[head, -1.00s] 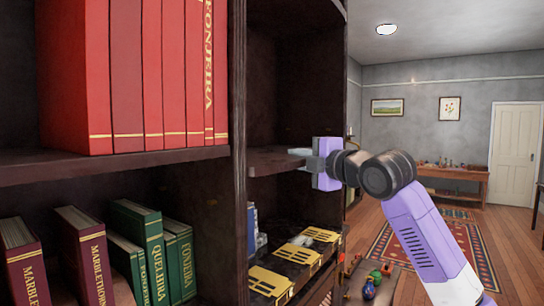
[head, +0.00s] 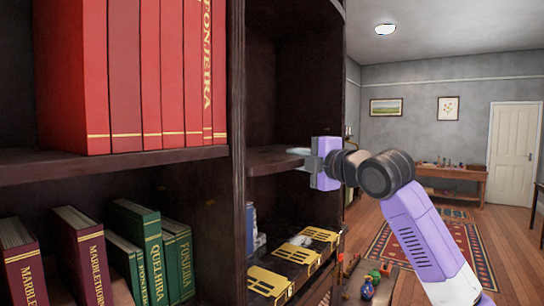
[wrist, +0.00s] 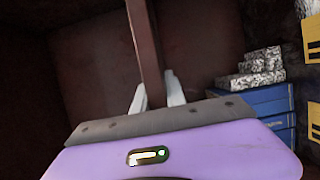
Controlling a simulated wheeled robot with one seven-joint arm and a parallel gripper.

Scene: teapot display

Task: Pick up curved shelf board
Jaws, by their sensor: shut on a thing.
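The curved shelf board (head: 268,160) is dark brown wood and sits level inside the right bay of the dark bookcase. My gripper (head: 302,158), purple with pale fingers, reaches in from the right and is shut on the board's near edge. In the wrist view, the board (wrist: 145,45) runs away from me as a narrow brown strip between the two pale fingertips (wrist: 155,98). The board's far end and its supports are hard to make out in the dark bay.
A dark upright panel (head: 237,120) stands left of the board. The room to the right is open, with a rug (head: 415,235).

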